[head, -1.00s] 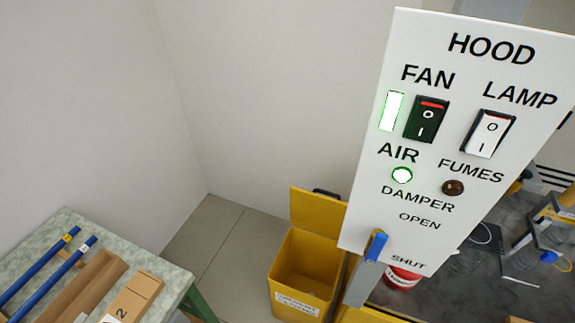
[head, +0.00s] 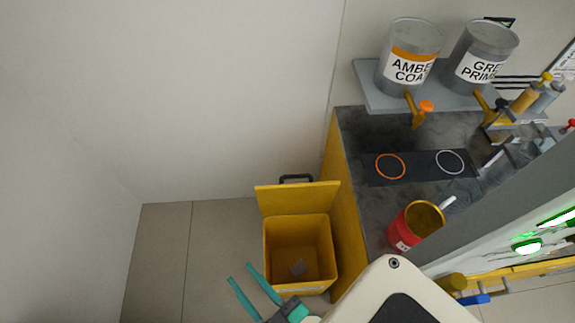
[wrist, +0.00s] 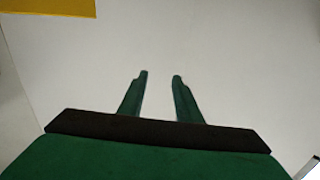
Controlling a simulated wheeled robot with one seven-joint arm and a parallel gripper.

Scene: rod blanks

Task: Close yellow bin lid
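The yellow bin (head: 328,258) stands on the floor against the yellow side of the bench. Its lid (head: 297,199) is open and stands up at the back edge, with a dark handle behind it. A small grey piece lies inside the bin. My gripper (head: 240,272) is at the bin's front left, its two teal fingers apart and empty. The fingers (wrist: 160,76) also show apart in the wrist view, with pale wall or floor beyond them. A yellow patch (wrist: 48,6) is at the top left there; I cannot tell which part it is.
The dark bench top (head: 370,215) holds a red can (head: 403,235) near its edge. Two labelled tins (head: 408,70) stand on a grey shelf (head: 365,88). A panel edge (head: 520,240) fills the right. The tiled floor (head: 190,240) left of the bin is clear.

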